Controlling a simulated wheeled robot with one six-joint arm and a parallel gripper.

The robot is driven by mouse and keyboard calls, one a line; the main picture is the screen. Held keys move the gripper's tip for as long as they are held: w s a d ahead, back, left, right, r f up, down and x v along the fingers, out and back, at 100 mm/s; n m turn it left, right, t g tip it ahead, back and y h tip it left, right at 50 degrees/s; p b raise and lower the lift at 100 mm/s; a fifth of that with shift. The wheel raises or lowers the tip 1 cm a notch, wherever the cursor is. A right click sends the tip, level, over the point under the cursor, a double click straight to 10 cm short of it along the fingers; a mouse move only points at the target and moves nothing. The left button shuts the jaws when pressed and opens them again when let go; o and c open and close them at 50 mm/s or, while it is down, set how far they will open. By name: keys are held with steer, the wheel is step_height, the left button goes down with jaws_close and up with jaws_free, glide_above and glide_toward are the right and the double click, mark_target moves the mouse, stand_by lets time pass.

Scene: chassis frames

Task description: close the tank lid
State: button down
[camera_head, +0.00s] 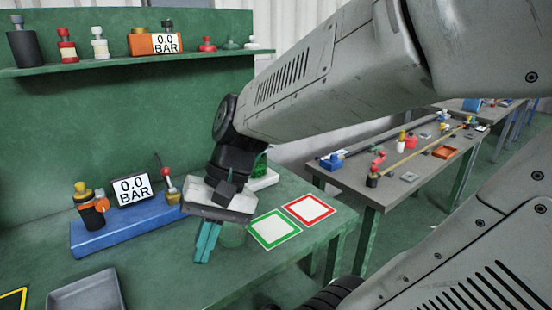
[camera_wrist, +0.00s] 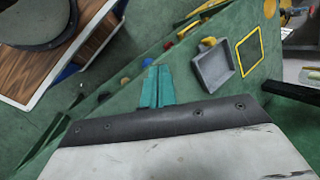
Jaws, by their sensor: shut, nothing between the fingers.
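I cannot make out a tank lid for certain in either view. A small green part on a white base (camera_head: 265,180) shows behind my wrist, mostly hidden. My gripper (camera_head: 203,257) has teal fingers that point down over the bench, shut and empty. The shut fingers also show in the wrist view (camera_wrist: 157,70). I cannot tell whether they touch anything.
A blue base (camera_head: 130,228) with a gauge and valves stands left of my gripper. A green-framed square (camera_head: 273,229) and a red-framed square (camera_head: 309,209) lie to the right. A grey tray (camera_head: 88,295) sits front left. A shelf (camera_head: 130,62) with bottles runs above.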

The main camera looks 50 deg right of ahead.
steer(key=w+d+f+m+t+y, duration=0.1)
steer(key=w+d+m+t+y, duration=0.4)
steer(key=w+d+m+t, duration=0.75)
steer(key=d+f+m+t+h, duration=0.1)
steer(key=d+f+m+h, duration=0.2)
steer(key=d+m+h, duration=0.35)
steer(key=d+f+m+t+h, duration=0.25)
steer(key=d+m, duration=0.45)
steer(key=d, duration=0.5)
steer(key=d+f+m+h, duration=0.4)
steer(key=d+m+h, duration=0.25)
steer(key=d, duration=0.35)
steer(key=shift+y, duration=0.45)
steer(key=x, duration=0.9)
steer(key=shift+w+a+r, duration=0.1)
steer(key=shift+a, duration=0.1)
steer(key=shift+s+r, duration=0.15)
steer(key=shift+r, duration=0.8)
steer(key=shift+s+r, duration=0.15)
steer(key=shift+r, duration=0.85)
